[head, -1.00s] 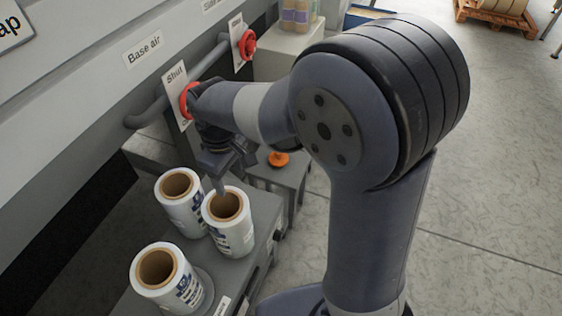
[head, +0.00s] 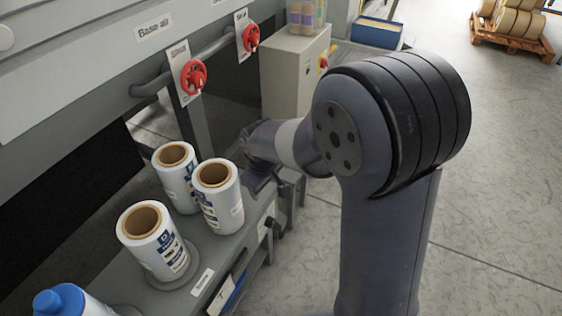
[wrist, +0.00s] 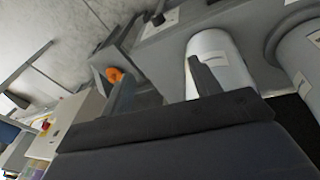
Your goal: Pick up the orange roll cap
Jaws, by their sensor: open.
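The orange roll cap (wrist: 114,74) shows in the wrist view as a small orange knob on a grey stand (wrist: 118,52), just left of the left fingertip. My gripper (wrist: 160,76) is open, its two fingers apart, with nothing held between them. A white roll (wrist: 214,62) shows behind the right finger; I cannot tell whether they touch.
White film rolls with brown cores (head: 218,195) stand on the grey bench, close beside my wrist. Red valve handles (head: 194,77) hang on a pipe above. A blue-capped bottle (head: 70,301) is at lower left. Open floor (head: 480,200) lies to the right.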

